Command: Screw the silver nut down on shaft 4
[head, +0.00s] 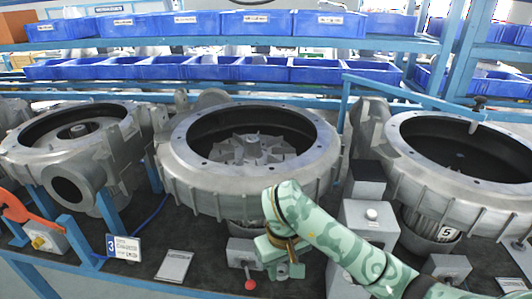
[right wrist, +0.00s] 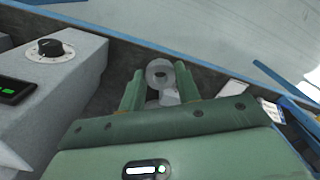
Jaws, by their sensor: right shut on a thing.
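My right gripper (head: 286,268) points down at the bench's front edge, in front of the middle blower housing (head: 180,165). In the right wrist view my right gripper (right wrist: 160,88) is shut on the silver nut (right wrist: 159,71), a round silver piece with a hole that shows between the green fingers. In the head view the nut is hidden by the gripper. The middle housing is open on top, and its bladed impeller shows with shaft 4 (head: 254,141) upright at the centre. The gripper is well short of the shaft and apart from it. My left gripper is not in view.
Similar housings stand at left (head: 30,158) and right (head: 410,165). A number 3 card (head: 122,247) and a number 5 label (head: 447,233) show. A grey dial box (right wrist: 65,75) is beside the gripper. A blue rail (head: 395,90) crosses at right; blue bins (head: 195,68) line the back.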

